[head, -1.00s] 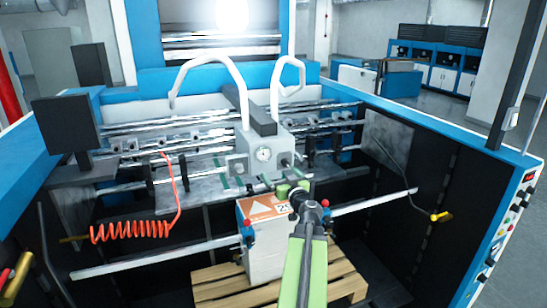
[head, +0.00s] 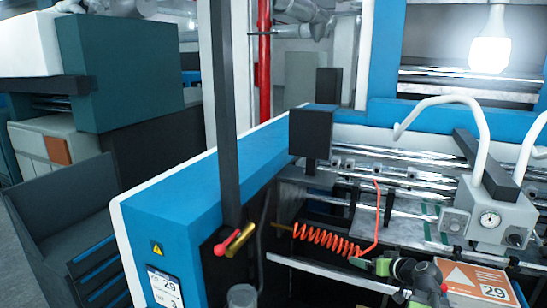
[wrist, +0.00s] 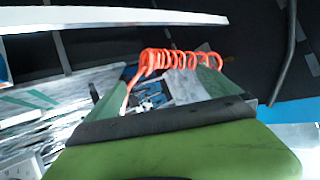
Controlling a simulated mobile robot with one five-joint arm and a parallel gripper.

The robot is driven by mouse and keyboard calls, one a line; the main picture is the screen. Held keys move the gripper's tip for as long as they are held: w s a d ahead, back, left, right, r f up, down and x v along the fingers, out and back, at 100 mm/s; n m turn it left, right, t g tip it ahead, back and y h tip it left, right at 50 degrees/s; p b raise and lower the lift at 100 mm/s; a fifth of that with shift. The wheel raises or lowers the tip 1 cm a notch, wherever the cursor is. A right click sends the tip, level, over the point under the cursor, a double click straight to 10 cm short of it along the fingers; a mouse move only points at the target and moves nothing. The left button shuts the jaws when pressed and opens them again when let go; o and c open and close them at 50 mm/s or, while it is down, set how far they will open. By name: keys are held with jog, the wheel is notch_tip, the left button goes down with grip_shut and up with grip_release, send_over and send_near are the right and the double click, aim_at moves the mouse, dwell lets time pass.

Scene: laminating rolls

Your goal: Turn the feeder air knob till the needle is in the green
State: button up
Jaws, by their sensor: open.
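The round white gauge (head: 490,219) sits on the front of the grey feeder box at the right of the head view. Its needle is too small to read against any green zone. A dark knob (head: 517,238) is on the box right of the gauge, and another small knob (head: 454,225) is on its left; I cannot tell which sets the air. My gripper (head: 366,263) is left of and below the box, apart from both knobs. In the wrist view my gripper (wrist: 158,90) has its green fingers spread with nothing held. The gauge and knobs are not recognisable there.
A coiled orange hose (head: 328,240) hangs near my gripper and shows beyond the fingers in the wrist view (wrist: 180,60). A paper stack with an orange label (head: 478,283) is below the box. A dark post (head: 228,120) and blue side frame (head: 185,200) stand left.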

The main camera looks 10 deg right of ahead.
jog(key=s+a+f+g+h, duration=0.15)
jog(key=a+f+g, duration=0.25)
jog(key=a, duration=0.6)
jog(key=s+a+f+n+g, duration=0.1)
jog(key=s+a+f+g, duration=0.25)
jog(key=a, duration=0.65)
jog(key=s+a+f+g, duration=0.2)
jog(key=a+f+g, duration=0.25)
jog(key=a, duration=0.55)
notch_tip(320, 180, down, 19)
jog(key=s+b, duration=0.3)
jog(key=b, duration=1.5)
jog(key=shift+d+r+b, duration=0.15)
jog(key=shift+d+b, duration=0.15)
jog(key=shift+h, duration=0.25)
